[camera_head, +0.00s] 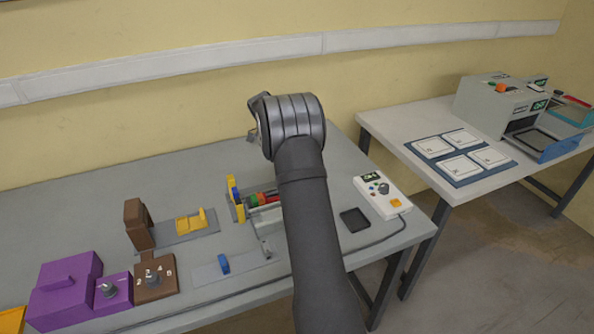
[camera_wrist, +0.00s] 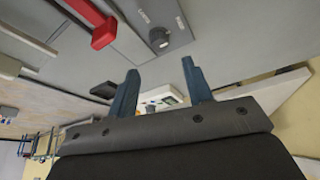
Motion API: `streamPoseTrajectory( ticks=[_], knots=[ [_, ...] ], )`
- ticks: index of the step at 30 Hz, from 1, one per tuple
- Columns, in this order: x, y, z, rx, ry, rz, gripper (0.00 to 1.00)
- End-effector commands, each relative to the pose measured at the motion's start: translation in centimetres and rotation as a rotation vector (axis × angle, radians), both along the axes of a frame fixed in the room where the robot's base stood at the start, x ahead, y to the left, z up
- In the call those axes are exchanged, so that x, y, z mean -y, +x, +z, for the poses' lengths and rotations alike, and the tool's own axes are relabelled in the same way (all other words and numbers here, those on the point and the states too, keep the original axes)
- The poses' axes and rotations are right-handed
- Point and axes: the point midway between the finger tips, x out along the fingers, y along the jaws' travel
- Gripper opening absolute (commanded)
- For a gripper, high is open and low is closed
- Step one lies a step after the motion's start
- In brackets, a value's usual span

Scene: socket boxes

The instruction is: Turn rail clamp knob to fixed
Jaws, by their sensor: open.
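A round dark knob with a light face (camera_wrist: 158,38) sits on a grey panel (camera_wrist: 172,12) in the wrist view. Small lettering stands on either side of the knob, too blurred to read surely, and I cannot tell which mark the knob points to. My gripper (camera_wrist: 160,66) is open and empty. Its two blue-grey fingers are apart, with the knob showing beyond the gap between their tips and not touched. In the head view my arm covers part of the bench, and I cannot make out the knob or the fingertips there.
A red handle (camera_wrist: 103,35) on a bar stands beside the panel. On the grey bench (camera_head: 180,175) are a white control box (camera_head: 383,195), a black tray (camera_head: 354,220), brown blocks (camera_head: 139,224) and purple boxes (camera_head: 66,287). A cable runs along the front.

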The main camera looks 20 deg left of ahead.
Motion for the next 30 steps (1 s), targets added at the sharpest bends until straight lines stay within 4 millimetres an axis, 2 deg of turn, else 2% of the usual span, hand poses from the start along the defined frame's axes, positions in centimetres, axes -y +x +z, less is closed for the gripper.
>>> streamPoseTrajectory(
  ticks=[1,6,12,18,30],
  knots=[
    [-0.6,-0.3,1.3,0.002,0.002,0.002,0.46],
    [-1.8,-0.9,4.8,0.002,0.002,0.002,0.46],
    [-2.7,-1.5,7.3,-0.001,0.000,0.002,0.46],
    [-3.0,-1.7,8.2,-0.001,-0.001,0.001,0.46],
    [-2.8,-1.6,7.6,-0.003,-0.002,0.000,0.46]
  ],
)
